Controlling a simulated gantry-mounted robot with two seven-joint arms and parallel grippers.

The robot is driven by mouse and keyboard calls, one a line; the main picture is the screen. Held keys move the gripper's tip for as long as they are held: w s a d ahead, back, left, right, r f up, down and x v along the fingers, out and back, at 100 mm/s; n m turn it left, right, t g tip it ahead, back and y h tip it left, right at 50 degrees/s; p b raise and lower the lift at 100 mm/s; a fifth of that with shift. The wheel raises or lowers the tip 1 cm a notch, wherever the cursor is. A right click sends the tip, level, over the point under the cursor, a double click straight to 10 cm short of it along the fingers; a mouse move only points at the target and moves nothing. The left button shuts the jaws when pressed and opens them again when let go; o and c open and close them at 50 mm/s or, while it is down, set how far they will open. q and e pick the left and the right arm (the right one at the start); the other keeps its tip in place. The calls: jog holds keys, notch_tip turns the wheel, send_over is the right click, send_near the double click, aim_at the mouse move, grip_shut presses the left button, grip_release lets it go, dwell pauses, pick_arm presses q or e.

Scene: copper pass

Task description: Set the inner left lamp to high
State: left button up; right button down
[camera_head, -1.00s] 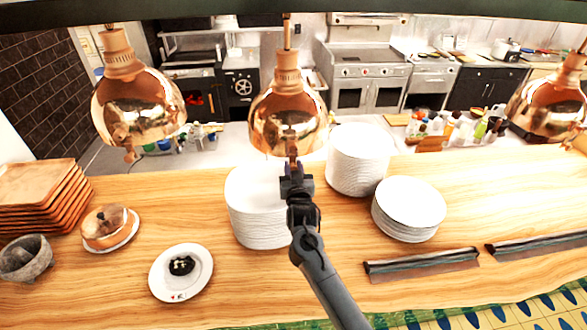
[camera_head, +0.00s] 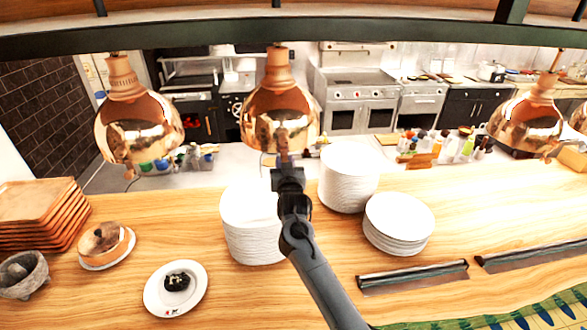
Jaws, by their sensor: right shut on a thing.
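The inner left lamp (camera_head: 281,112) is a shiny copper dome hanging at the centre of the head view. My right gripper (camera_head: 285,160) is at the lower front rim of this lamp, shut on its small copper knob. The jaws and wrist hide most of the knob, so its setting cannot be read. Another copper lamp (camera_head: 138,130) hangs to the left, with a small knob under its rim. Two more copper lamps hang at the right, one whole (camera_head: 525,122) and one cut by the picture edge. My left gripper is not in view.
A plate with dark food (camera_head: 176,290), a domed dish (camera_head: 105,246), a stone mortar (camera_head: 22,275) and wooden trays (camera_head: 38,215) are at left. A dark beam runs above.

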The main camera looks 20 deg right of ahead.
jog(key=shift+r, duration=0.4)
jog(key=c, duration=0.9)
grip_release()
jog(key=shift+c, duration=0.2)
jog(key=shift+f, duration=0.1)
jog(key=b+v, duration=0.2)
jog(key=v, duration=0.9)
jog(key=shift+b, duration=0.35)
jog(key=shift+w+f, duration=0.1)
jog(key=shift+f, duration=0.05)
